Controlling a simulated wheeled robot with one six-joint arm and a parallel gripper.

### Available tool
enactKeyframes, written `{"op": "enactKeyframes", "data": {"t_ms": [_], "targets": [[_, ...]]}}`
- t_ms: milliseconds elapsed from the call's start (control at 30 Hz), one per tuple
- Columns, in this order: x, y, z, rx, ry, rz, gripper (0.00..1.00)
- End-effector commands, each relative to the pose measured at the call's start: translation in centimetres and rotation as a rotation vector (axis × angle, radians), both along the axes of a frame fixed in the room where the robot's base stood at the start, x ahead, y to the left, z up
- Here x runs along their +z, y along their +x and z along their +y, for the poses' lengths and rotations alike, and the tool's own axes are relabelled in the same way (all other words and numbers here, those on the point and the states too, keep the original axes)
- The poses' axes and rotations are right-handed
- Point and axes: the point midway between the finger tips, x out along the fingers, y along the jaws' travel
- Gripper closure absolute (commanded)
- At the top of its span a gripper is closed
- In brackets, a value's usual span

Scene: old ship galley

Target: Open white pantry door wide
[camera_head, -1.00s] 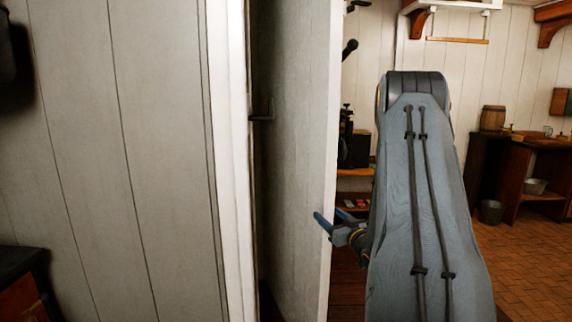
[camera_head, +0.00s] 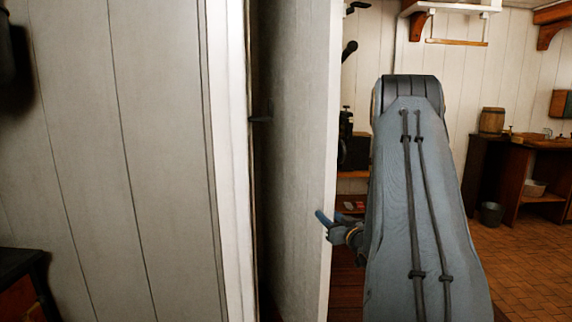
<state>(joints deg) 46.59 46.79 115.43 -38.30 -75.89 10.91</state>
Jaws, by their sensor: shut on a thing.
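The white pantry door (camera_head: 295,150) stands open, seen nearly edge-on, to the right of the white door frame (camera_head: 230,150). My gripper (camera_head: 332,223) is at the door's free edge, low in the picture. One blue finger shows on the door's left face and the other part of the gripper is on the right side, so it is shut on the door edge. My arm hides part of the room behind. A small dark latch (camera_head: 260,119) sticks out beside the frame, at the door's far side.
A plank wall (camera_head: 110,150) fills the left. A dark cabinet (camera_head: 25,285) stands at the lower left. On the right are a wooden counter (camera_head: 520,170), a barrel (camera_head: 491,120) and a bucket (camera_head: 491,213). Tiled floor (camera_head: 530,260) lies open at the lower right.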

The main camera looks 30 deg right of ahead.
Motion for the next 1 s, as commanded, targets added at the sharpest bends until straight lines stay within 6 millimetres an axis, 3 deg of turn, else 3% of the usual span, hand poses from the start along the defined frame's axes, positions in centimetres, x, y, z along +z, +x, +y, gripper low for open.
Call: {"op": "enactKeyframes", "data": {"t_ms": [233,800,1000], "targets": [[0.0,-0.2,-1.0,0.006,0.000,-0.001,0.94],[0.0,-1.2,-10.0,0.107,-0.002,-0.002,0.93],[0.1,-1.3,-11.2,0.124,-0.002,-0.001,0.93]]}}
